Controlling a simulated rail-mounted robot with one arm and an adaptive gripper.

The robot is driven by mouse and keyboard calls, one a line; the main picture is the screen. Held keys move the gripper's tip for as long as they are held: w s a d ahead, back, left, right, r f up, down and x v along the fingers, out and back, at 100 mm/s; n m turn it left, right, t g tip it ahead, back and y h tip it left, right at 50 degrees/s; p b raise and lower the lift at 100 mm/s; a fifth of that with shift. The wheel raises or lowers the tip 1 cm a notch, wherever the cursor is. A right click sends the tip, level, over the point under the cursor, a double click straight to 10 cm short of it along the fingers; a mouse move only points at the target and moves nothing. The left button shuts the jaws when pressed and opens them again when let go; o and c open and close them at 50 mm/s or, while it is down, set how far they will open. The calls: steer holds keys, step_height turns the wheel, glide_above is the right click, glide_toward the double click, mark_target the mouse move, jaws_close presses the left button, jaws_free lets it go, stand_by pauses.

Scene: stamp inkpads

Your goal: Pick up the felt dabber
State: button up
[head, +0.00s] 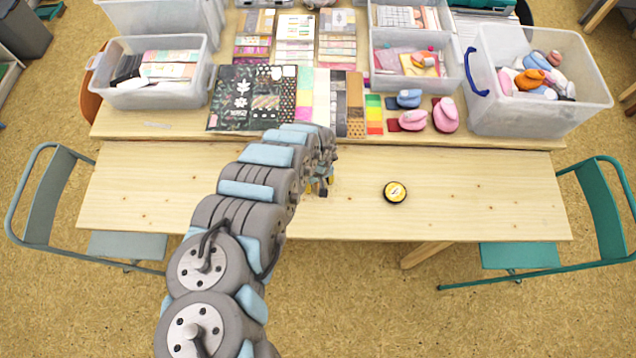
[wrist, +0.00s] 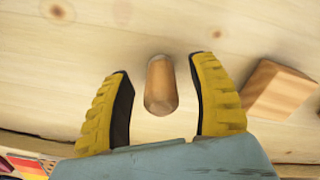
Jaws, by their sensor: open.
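In the wrist view, a short rounded wooden peg (wrist: 161,87), which looks like the felt dabber's handle, stands on the pale wooden table. I cannot see any felt on it. My gripper (wrist: 159,66) is open, with its yellow ridged fingers on either side of the peg. In the head view, my gripper (head: 322,187) is mostly hidden behind my arm, low over the front table, and the dabber is hidden there.
A wooden block (wrist: 278,89) lies just right of the right finger. Cards, ink pads and clear bins (head: 540,115) fill the back table.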

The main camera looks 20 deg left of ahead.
steer(key=shift+f, duration=0.45)
jaws_close()
steer(key=shift+r, duration=0.15)
